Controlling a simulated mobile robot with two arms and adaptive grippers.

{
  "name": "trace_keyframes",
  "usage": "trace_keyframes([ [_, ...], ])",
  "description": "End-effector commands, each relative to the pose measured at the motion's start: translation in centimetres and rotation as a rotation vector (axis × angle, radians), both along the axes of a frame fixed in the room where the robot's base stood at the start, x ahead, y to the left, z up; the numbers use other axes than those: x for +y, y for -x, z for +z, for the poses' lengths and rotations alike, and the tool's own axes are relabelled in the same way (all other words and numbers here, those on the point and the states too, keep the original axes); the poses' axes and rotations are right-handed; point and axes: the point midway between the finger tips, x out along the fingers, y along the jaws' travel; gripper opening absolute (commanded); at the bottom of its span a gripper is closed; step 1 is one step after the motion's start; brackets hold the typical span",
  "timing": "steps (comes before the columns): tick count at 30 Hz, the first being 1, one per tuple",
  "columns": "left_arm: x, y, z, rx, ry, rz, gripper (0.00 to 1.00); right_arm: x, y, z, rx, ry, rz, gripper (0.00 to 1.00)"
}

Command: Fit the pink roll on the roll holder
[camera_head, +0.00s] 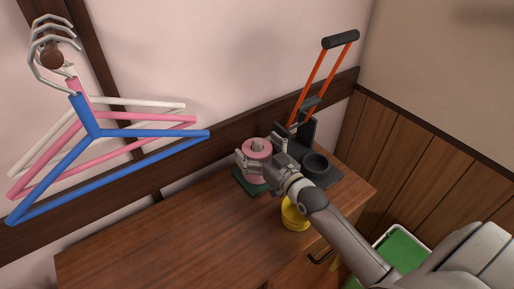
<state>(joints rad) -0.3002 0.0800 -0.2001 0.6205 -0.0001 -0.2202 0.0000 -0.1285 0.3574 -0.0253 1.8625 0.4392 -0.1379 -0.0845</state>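The pink roll (257,179) is a spool with a wide top and bottom, standing upright over a dark green base (244,184) on the wooden cabinet top. A pale post end shows in the middle of its top, and the green base looks like the roll holder's foot. I cannot tell whether the roll is fully down on it. My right gripper (261,158) is at the roll, with fingers at its front left and right sides. Whether they press on it is unclear. The gripper hides part of the roll. My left gripper is not in view.
A yellow spool (294,216) stands near the cabinet's front edge, partly behind my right arm. Hangers (95,130) hang at left. The cabinet's left top (150,245) is clear.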

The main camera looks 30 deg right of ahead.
Motion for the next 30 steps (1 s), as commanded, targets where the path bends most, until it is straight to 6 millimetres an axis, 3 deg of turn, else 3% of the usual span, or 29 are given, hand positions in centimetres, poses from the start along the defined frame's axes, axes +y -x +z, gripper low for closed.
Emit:
trace_keyframes([
  [11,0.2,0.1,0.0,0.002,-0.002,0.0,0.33,0.0,0.0,0.5,-0.001,0.0,0.0,1.0],
  [24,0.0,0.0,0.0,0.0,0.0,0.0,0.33,0.0,0.0,8.2,-0.004,0.0,0.0,1.0],
  [30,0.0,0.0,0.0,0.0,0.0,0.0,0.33,0.0,0.0,9.9,-0.001,0.0,0.0,1.0],
])
